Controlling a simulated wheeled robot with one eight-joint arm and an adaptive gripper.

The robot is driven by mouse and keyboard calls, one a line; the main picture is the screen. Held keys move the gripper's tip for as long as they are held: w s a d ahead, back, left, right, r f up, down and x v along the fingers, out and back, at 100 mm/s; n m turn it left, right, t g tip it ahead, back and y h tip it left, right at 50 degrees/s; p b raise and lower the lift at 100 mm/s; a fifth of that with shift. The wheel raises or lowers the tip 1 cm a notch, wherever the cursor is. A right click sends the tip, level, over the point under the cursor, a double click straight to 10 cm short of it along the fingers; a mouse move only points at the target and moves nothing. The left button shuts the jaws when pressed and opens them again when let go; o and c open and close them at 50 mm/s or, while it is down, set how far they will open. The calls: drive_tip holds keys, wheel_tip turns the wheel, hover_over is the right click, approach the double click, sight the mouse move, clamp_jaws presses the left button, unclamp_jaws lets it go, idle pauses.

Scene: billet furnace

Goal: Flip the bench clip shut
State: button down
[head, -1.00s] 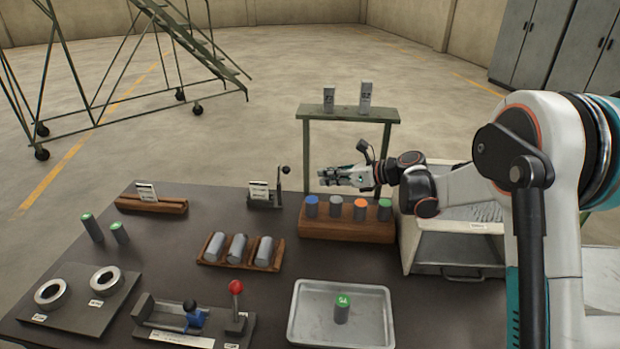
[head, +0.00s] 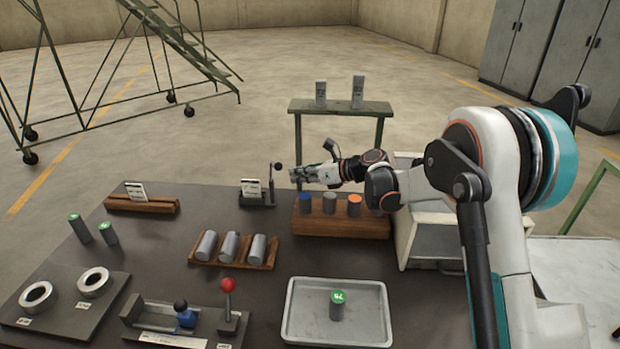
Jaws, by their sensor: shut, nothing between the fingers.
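The bench clip (head: 257,200) stands at the back edge of the dark bench, with a white card (head: 251,187) at its left part. Its thin lever (head: 271,182) stands roughly upright at the right side, with a black ball knob (head: 278,166) on top. My gripper (head: 292,175) is shut and empty, pointing left. Its fingertips are just right of the knob, at about its height; whether they touch it I cannot tell.
A wooden block with colour-topped cylinders (head: 330,203) lies below my arm. A green stand (head: 340,106) is behind it. A wooden rack (head: 230,262), a metal tray (head: 290,325) and a red-knobbed fixture (head: 228,285) are nearer. Bare bench lies left of the clip.

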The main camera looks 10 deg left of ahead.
drive_tip(key=shift+x, duration=1.15)
drive_tip(key=shift+r, duration=0.1)
drive_tip(key=shift+a+r+h, duration=0.1)
drive_tip(key=shift+r+h, duration=0.05)
drive_tip(key=shift+h, duration=0.25)
